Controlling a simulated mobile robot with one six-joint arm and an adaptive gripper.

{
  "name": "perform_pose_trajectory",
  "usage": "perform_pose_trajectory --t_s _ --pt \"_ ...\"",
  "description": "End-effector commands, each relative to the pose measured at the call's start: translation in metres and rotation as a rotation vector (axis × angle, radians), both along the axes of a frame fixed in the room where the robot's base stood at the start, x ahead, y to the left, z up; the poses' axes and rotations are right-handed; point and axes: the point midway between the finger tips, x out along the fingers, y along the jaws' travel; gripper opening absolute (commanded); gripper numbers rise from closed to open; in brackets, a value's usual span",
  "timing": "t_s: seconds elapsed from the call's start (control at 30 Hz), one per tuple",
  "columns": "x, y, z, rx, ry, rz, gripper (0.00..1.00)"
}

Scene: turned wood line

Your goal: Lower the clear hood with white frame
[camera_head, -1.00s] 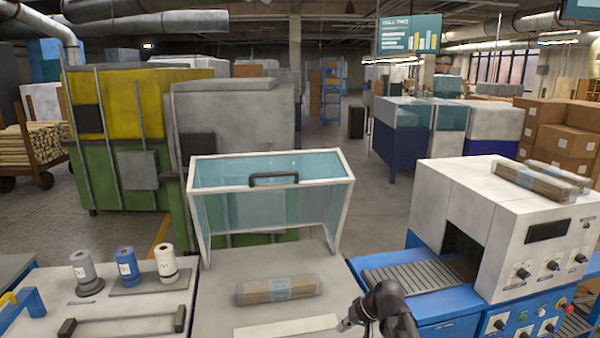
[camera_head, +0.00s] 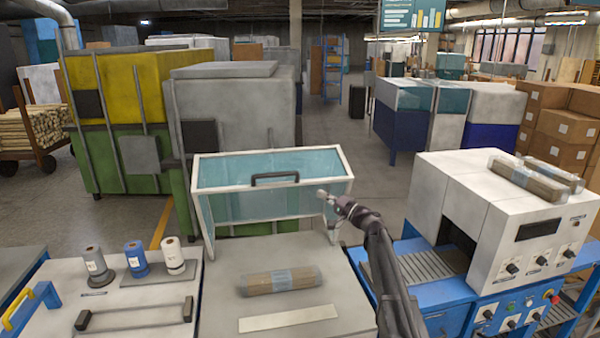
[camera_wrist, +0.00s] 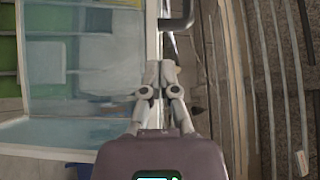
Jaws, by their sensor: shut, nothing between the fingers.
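The clear hood with white frame (camera_head: 222,172) stands raised at the back of the grey table, tilted up, with bluish clear panels. Its dark handle (camera_head: 275,179) is on the front upper edge. In the wrist view the hood (camera_wrist: 85,60) fills the left side and the handle (camera_wrist: 178,22) shows at the top. My gripper (camera_head: 322,195) is shut and empty, in front of the hood's right part, to the right of and a little below the handle. In the wrist view my gripper (camera_wrist: 160,70) points along the white frame edge toward the handle. I cannot tell whether it touches the frame.
A wrapped bundle of wooden rods (camera_head: 280,281) and a pale strip (camera_head: 288,319) lie on the table (camera_head: 225,262) below the hood. A white and blue machine with a roller conveyor (camera_head: 412,268) stands at right. Spools (camera_head: 136,257) and a bar handle (camera_head: 135,312) are at left.

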Motion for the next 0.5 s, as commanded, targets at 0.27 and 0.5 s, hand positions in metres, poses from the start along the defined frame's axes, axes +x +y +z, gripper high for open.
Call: perform_pose_trajectory --t_s 0.27,0.5 --pt "0.0102 -0.0035 0.0110 0.048 -0.003 -0.017 0.00" --pt "0.0099 -0.0036 0.0107 0.046 -0.003 -0.017 0.00"
